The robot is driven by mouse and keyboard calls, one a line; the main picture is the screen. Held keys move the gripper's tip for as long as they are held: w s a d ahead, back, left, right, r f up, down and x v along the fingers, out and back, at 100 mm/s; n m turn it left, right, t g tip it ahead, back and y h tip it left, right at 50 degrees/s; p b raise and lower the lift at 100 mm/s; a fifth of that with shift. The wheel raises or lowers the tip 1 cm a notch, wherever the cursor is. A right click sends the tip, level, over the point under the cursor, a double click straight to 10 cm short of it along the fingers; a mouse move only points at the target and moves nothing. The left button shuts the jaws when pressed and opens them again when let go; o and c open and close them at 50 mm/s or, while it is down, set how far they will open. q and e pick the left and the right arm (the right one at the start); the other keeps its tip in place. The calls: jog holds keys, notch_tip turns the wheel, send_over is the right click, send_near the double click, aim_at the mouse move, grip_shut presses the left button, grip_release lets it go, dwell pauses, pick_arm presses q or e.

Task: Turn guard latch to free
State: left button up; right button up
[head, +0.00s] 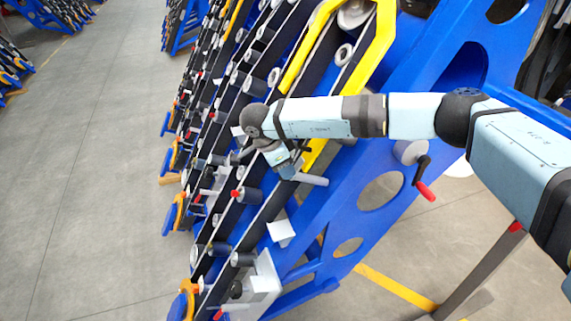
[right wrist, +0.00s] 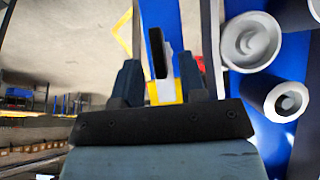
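My right gripper (head: 296,168) reaches in from the right and is down among the rollers and dark rails of the blue chassis. In the right wrist view its two dark fingers (right wrist: 160,80) are spread apart. A slim black upright piece (right wrist: 158,52), possibly the guard latch, stands between them in the picture, above a yellow and white block (right wrist: 165,92). Gaps show on both sides of it, and I cannot tell its depth. In the head view the fingertips are small and partly hidden, and I cannot pick out the latch for certain. My left gripper is not in view.
The blue chassis (head: 345,205) is tilted, with a yellow guard frame (head: 378,45) at the top. A black crank with a red grip (head: 425,191) sticks out below my right arm. Grey rollers (right wrist: 250,42) stand right of the gripper. Open grey floor (head: 95,150) lies left.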

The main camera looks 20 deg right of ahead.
jog(key=shift+d+f, duration=0.25)
jog(key=shift+f, duration=0.25)
jog(key=c, duration=0.7)
grip_shut()
